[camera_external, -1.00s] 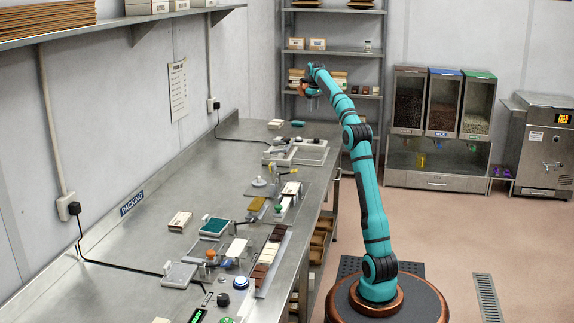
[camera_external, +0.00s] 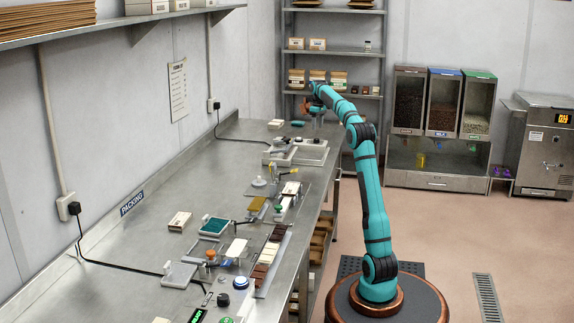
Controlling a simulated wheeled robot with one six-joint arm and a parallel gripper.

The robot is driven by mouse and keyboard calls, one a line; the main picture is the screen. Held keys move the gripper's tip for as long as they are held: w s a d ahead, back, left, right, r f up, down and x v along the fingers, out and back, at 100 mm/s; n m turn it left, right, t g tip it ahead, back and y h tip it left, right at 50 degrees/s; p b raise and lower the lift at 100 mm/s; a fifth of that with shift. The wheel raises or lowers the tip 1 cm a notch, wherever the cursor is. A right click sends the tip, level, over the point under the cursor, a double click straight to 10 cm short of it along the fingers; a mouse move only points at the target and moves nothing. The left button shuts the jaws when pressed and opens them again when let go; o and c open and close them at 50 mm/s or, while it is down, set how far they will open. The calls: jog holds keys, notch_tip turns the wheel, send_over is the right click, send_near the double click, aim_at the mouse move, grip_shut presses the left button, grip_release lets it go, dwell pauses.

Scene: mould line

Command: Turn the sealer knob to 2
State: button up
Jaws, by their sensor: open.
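A round black knob (camera_external: 223,299) stands on the near end of the steel bench, by a dark unit with a lit green display (camera_external: 197,315). I cannot tell whether it is the sealer knob, and no dial numbers are readable. My gripper (camera_external: 318,122) is at the far end of the bench, in front of the back shelves, well away from this knob. It is small in the picture but open, and I see nothing held in it.
The bench (camera_external: 150,240) carries a teal pad (camera_external: 215,226), a blue button (camera_external: 241,283), chocolate bars (camera_external: 264,272) and several small devices. A shelf rack (camera_external: 330,52) stands behind my gripper. Dispensers (camera_external: 441,105) stand at the back right. The bench's wall side is mostly clear.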

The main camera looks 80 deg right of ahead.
aim_at(317, 139)
jog(key=f, duration=0.7)
jog(key=shift+w+a+f, duration=0.1)
jog(key=shift+a+f, duration=0.1)
jog(key=shift+f, duration=0.15)
jog(key=shift+c, duration=0.4)
jog(key=c, duration=0.9)
